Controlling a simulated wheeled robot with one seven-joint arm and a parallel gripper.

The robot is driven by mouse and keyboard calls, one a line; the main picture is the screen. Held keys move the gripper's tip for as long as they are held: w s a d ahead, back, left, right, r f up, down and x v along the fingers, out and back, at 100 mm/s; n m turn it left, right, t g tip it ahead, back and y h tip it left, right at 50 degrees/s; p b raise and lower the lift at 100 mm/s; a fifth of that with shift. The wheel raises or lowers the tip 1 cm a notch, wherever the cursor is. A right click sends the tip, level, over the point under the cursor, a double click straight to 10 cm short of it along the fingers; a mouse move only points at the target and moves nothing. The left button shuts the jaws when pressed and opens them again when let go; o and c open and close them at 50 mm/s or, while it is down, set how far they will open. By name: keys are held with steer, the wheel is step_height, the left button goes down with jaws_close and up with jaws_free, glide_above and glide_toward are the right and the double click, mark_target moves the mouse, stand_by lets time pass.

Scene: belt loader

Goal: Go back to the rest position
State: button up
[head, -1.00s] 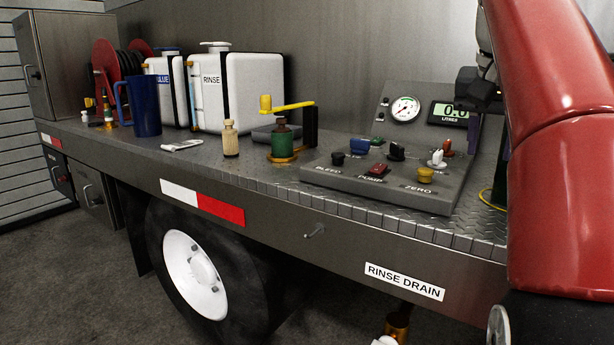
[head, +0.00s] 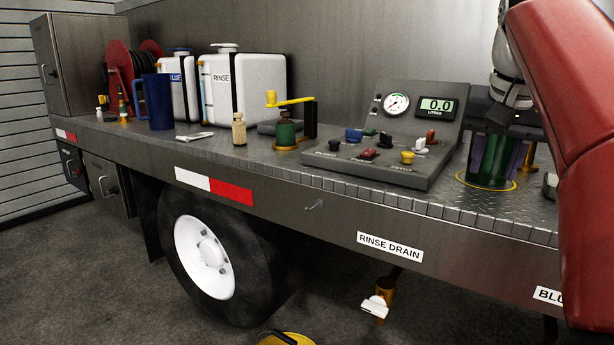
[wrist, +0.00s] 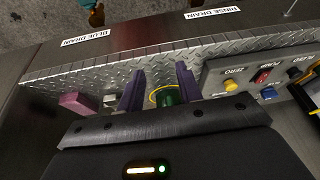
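My gripper (head: 488,165) is at the right of the deck in the head view, pointing down. Its two purple fingers stand apart on either side of a green cylindrical container (head: 490,182), which stands upright inside a yellow ring (head: 462,180) on the deck. In the wrist view my gripper (wrist: 160,75) has its fingers spread, with the green container (wrist: 168,97) showing between them; I see a gap at the left finger. The container's top is hidden by my gripper.
The control panel (head: 345,170) with knobs, gauge and display stands just left of my gripper. A pink block (wrist: 75,103) lies on the other side in the wrist view. The hand pump (head: 286,133), wooden bottle (head: 239,130), blue jug (head: 157,103) and white tanks (head: 247,95) stand farther left.

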steer(key=s+a+f+n, duration=0.2)
steer(key=s+a+f, duration=0.2)
steer(key=f, duration=0.5)
steer(key=s+a+f+n+t+y, duration=0.1)
steer(key=s+a+f, duration=0.3)
steer(key=f, duration=0.6)
steer(key=s+a+f+n, duration=0.2)
steer(key=s+a+f, duration=0.2)
steer(key=s+f, duration=0.4)
step_height(320, 180, down, 2)
steer(key=shift+a+f+n+t+y, duration=0.2)
steer(key=shift+n+t+y, duration=0.1)
steer(key=shift+n, duration=0.1)
